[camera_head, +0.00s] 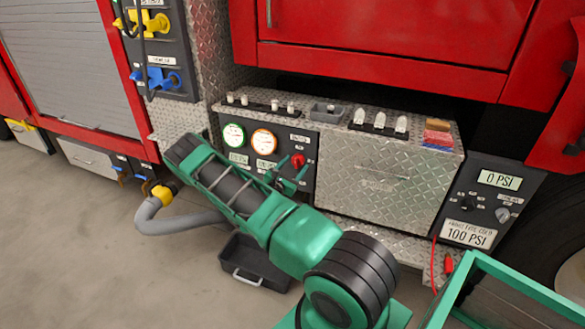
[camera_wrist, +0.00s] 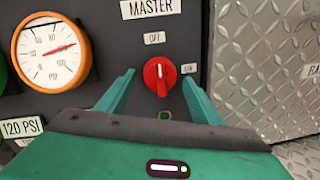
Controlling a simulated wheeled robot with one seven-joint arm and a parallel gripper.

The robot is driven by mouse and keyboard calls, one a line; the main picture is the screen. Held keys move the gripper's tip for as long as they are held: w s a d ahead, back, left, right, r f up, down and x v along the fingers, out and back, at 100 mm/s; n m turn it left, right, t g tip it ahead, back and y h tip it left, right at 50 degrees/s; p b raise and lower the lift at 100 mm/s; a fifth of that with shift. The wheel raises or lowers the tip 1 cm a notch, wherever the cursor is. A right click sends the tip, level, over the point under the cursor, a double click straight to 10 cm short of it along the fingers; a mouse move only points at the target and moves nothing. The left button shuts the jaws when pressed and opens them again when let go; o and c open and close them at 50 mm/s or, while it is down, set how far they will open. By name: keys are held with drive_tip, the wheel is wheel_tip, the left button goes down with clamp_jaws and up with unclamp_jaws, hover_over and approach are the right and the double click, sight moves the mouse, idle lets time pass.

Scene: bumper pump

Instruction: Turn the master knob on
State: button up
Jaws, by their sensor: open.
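The red master knob (camera_wrist: 159,75) is on the dark panel (camera_wrist: 184,14) under a "MASTER" label (camera_wrist: 151,8) in the wrist view. Its white mark is upright, towards the "OFF" label (camera_wrist: 154,38) above it. An "ON" label (camera_wrist: 189,69) is to its right. In the head view the knob (camera_head: 298,160) shows just beyond my fingers. My gripper (camera_wrist: 158,78) is open, with one finger on each side of the knob in the wrist view and gaps between. It also shows in the head view (camera_head: 292,172). I cannot tell how deep the fingers reach.
An orange-rimmed gauge (camera_wrist: 52,50) is left of the knob, with a "120 PSI" label (camera_wrist: 21,128) below. A diamond-plate box (camera_head: 385,180) is to the right. A dark tray (camera_head: 250,262) lies on the floor below, and a grey hose (camera_head: 150,222) curves at left.

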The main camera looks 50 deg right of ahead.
drive_tip(key=shift+w+d, duration=0.15)
drive_tip(key=shift+d, duration=0.1)
